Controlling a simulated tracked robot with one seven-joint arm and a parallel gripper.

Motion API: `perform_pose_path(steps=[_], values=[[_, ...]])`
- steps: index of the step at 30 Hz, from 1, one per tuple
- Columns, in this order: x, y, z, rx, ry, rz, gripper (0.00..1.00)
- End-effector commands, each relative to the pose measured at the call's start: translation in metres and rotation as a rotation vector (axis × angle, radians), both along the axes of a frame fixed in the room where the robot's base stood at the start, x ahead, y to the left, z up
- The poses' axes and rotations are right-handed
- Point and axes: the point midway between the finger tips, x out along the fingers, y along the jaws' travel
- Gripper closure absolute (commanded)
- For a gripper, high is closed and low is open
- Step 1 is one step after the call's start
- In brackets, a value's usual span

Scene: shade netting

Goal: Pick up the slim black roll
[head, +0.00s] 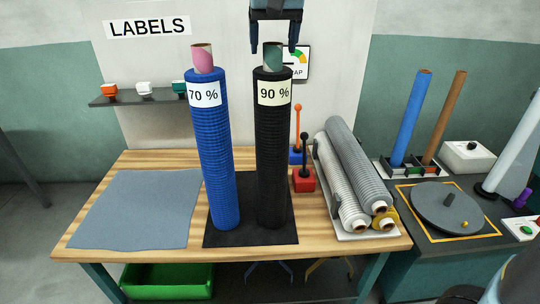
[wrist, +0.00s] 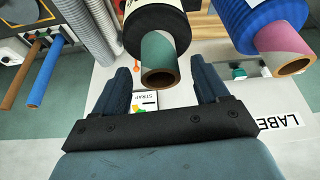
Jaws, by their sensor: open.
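The black roll (head: 271,150) stands upright on the bench with a white "90 %" label near its top. A green core with a brown rim (head: 273,57) sticks out of its top. My gripper (head: 272,49) is open at the top of this roll, pointing down, with one finger to each side of the core in the picture. In the wrist view the core (wrist: 158,57) shows between the open fingers (wrist: 160,68), touching neither. The black roll's body (wrist: 150,22) lies beyond the fingertips.
A blue roll (head: 213,150) labelled "70 %" with a pink core stands close at the left; both stand on a black mat (head: 222,238). Red and blue lever blocks (head: 303,181) and grey rolls (head: 352,170) lie to the right. A grey cloth (head: 135,210) covers the bench's left.

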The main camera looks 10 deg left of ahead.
Motion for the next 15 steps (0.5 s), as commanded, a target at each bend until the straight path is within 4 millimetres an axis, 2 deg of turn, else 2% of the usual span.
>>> perform_pose_path(steps=[6, 15], values=[[0.008, 0.003, -0.022, -0.001, 0.001, 0.001, 0.26], [0.009, 0.003, -0.025, 0.001, 0.0, 0.001, 0.27]])
